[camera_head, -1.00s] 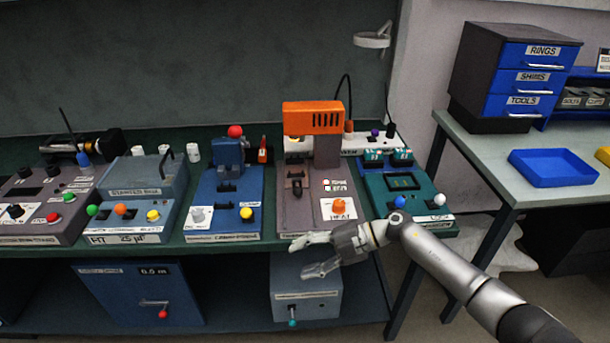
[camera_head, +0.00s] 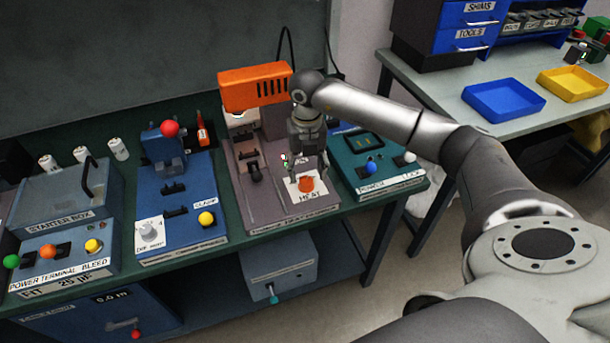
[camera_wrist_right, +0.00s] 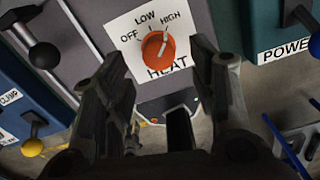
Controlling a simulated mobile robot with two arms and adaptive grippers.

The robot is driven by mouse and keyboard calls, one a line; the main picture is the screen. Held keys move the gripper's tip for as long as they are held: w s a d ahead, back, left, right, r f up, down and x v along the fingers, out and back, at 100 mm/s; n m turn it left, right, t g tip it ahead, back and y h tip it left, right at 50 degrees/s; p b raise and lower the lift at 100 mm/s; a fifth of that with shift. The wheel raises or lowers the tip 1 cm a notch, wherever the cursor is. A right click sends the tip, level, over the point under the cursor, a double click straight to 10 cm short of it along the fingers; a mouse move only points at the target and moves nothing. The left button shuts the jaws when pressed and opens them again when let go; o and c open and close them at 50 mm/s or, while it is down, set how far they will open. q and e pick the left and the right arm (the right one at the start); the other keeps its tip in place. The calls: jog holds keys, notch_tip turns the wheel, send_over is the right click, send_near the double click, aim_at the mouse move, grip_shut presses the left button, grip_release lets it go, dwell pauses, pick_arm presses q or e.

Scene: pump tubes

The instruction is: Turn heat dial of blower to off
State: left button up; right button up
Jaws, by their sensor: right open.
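The orange heat dial (camera_head: 306,184) sits on a white HEAT label on the front of the blower (camera_head: 232,172). The blower has an orange head (camera_head: 252,88) above it. In the right wrist view the dial (camera_wrist_right: 157,46) is near the top middle, with OFF, LOW and HIGH printed around it. Its pale pointer mark points up and right, towards HIGH. My right gripper (camera_head: 308,172) is open and points down over the dial, with a finger to each side. In the right wrist view the open gripper (camera_wrist_right: 160,85) shows both fingers below the dial. Contact is not visible.
A black-knobbed lever (camera_head: 256,174) stands left of the dial. A teal POWER box (camera_head: 385,180) with blue and white knobs is close on the right. A blue clamp station (camera_head: 180,205) with a yellow knob is on the left.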

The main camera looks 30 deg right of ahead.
aim_at(306, 180)
notch_tip(306, 180, down, 4)
jog(key=shift+f, duration=0.1)
jog(key=shift+c, duration=0.4)
jog(key=c, duration=0.5)
pick_arm(q)
jog(key=shift+w+d+r, duration=0.1)
jog(key=shift+w+r, duration=0.05)
jog(key=shift+w, duration=0.3)
jog(key=shift+w+d+r, duration=0.1)
jog(key=shift+w+r, duration=0.05)
jog(key=shift+w, duration=0.25)
pick_arm(e)
jog(key=c, duration=0.4)
